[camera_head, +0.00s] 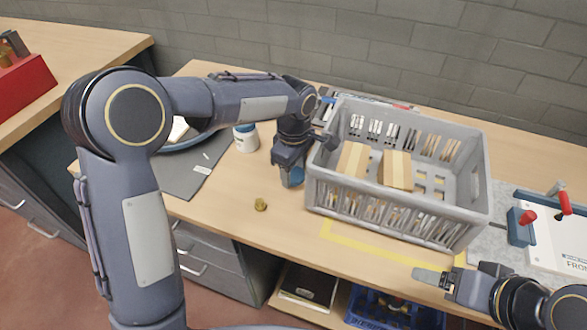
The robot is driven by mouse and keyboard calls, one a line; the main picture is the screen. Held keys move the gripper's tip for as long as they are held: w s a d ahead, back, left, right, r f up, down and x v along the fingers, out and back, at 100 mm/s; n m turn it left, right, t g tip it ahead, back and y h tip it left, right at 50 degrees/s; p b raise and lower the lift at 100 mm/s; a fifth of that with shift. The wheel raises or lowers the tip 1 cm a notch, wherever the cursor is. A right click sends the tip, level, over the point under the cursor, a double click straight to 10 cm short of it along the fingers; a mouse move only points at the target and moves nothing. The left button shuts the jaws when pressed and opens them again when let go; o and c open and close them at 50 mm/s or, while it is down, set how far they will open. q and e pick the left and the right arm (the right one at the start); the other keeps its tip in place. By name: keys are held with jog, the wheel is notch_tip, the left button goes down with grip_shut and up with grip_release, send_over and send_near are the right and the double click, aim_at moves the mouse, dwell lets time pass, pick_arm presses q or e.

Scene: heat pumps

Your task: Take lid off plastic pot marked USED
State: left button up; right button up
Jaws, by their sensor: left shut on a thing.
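A small bluish, see-through plastic pot (292,178) stands on the bench just left of the grey crate. My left gripper (291,163) points down over it and is shut on its top, where the lid is; the fingers hide most of the lid. I cannot read any marking on this pot. A second pot, white with a blue band (246,138), stands to the left behind it, and its label is too small to read. My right gripper (430,276) is at the bench's front edge at lower right, away from the pots; its finger gap cannot be made out.
A grey crate (400,211) with wooden blocks stands close to the right of the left gripper. A small brass piece (261,204) lies in front on the bench. A dark mat (185,178) lies at left. A board with red handles (560,240) is at far right.

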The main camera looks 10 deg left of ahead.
pick_arm(q)
jog(key=o, duration=1.1)
jog(key=shift+f, duration=0.1)
